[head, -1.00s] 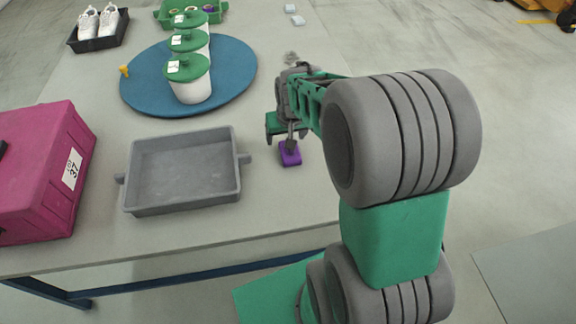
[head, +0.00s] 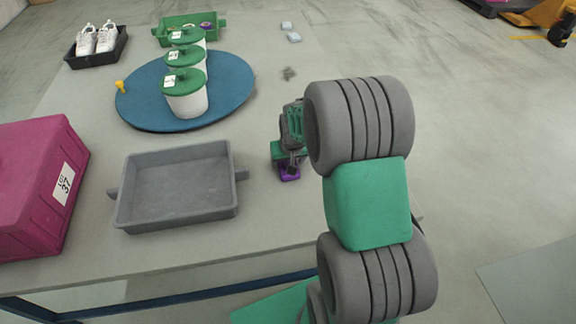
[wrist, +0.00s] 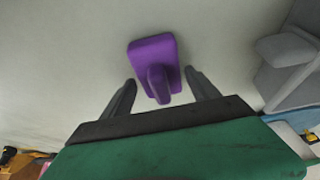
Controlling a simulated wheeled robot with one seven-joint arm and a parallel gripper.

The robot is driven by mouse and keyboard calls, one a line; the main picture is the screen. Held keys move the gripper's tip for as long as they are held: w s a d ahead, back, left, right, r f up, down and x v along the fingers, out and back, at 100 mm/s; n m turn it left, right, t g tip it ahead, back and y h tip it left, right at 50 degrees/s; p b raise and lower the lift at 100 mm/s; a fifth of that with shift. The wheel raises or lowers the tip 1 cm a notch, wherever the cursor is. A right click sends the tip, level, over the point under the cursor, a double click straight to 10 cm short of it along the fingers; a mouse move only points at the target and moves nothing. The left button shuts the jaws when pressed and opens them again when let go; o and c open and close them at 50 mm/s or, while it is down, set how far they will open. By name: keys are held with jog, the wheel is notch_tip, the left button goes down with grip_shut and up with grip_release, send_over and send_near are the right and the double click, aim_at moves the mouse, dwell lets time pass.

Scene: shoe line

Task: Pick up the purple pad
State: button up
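The purple pad (wrist: 151,53) lies on the table with a raised purple grip (wrist: 158,84) on top. In the wrist view it sits ahead of and between the two dark fingers of my gripper (wrist: 160,92), with a gap on each side. In the head view the pad (head: 290,177) is right of the grey tray, partly hidden by my gripper (head: 289,165) above it. My gripper is open, and nothing is held.
The grey tray (head: 122,203) stands close left of the pad, with a handle towards it. A blue round mat (head: 232,85) with white green-lidded tubs (head: 187,104) lies farther back. A magenta case (head: 30,185) stands at far left. The table right of the pad is clear.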

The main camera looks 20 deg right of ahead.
jog(key=c, duration=1.2)
jog(key=shift+r, duration=0.1)
jog(key=shift+r, duration=0.3)
notch_tip(320, 180, up, 2)
jog(key=shift+r+p, duration=0.25)
jog(key=shift+p, duration=0.15)
jog(key=s+a+r, duration=0.3)
jog(key=s+a+r+p, duration=0.1)
jog(key=s+a+r, duration=0.2)
jog(key=a, duration=0.1)
jog(key=s+a+r, duration=0.2)
jog(key=a+r, duration=0.1)
jog(key=a, duration=0.1)
jog(key=shift+s+r+p, duration=0.35)
jog(key=shift+s+p, duration=0.05)
